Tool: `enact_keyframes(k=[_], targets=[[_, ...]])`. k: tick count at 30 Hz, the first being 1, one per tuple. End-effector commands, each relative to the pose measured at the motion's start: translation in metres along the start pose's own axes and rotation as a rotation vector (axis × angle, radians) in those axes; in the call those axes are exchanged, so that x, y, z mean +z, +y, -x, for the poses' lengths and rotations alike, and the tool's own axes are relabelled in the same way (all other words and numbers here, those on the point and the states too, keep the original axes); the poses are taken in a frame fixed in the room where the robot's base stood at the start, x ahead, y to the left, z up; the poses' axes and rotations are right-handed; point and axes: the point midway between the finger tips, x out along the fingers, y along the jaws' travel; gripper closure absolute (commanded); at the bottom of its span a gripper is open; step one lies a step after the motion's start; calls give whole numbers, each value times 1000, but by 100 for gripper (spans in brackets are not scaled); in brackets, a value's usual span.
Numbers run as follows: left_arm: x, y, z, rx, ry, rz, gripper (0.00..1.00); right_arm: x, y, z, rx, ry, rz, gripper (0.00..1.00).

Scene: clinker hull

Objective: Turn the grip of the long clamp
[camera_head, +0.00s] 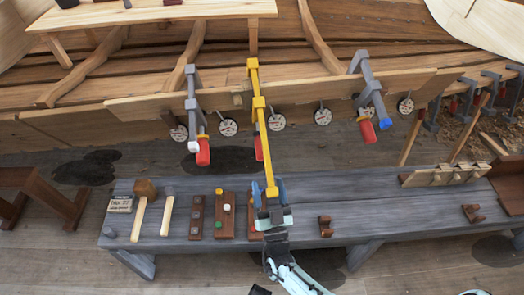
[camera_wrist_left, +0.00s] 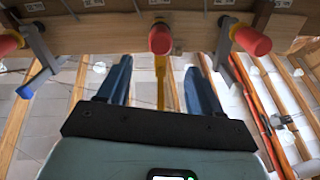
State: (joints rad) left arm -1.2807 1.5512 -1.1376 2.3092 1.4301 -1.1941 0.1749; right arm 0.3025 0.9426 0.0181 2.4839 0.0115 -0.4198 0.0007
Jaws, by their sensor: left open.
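The long clamp (camera_head: 264,135) is yellow. It hangs from the hull's plank edge, and its bar reaches down over the bench in the head view. Its red grip (camera_head: 259,149) is partly hidden behind the bar. In the left wrist view the red grip (camera_wrist_left: 160,38) shows end-on, beyond the fingertips, with the yellow bar (camera_wrist_left: 160,68) below it. My left gripper (camera_head: 269,188) has blue fingers and is open, at the bar's lower end in the head view. In the wrist view the gripper (camera_wrist_left: 158,70) points toward the grip, apart from it. My right gripper is out of view.
Grey clamps with red grips hang left (camera_head: 194,110) and right (camera_head: 371,95) of the long clamp. The grey bench (camera_head: 340,190) below carries a mallet (camera_head: 143,192), brown blocks (camera_head: 225,215) and small brown pieces (camera_head: 325,226). Round white dials line the plank.

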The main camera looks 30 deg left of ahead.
Motion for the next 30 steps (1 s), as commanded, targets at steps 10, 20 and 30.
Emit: enact_keyframes(k=[10,20,30], targets=[[-2,-1,-76,-2,-2,-2,35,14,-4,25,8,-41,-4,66],[1,0,-108,1,-5,-3,35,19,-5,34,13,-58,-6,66],[2,0,-109,1,-5,-3,51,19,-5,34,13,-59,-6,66]])
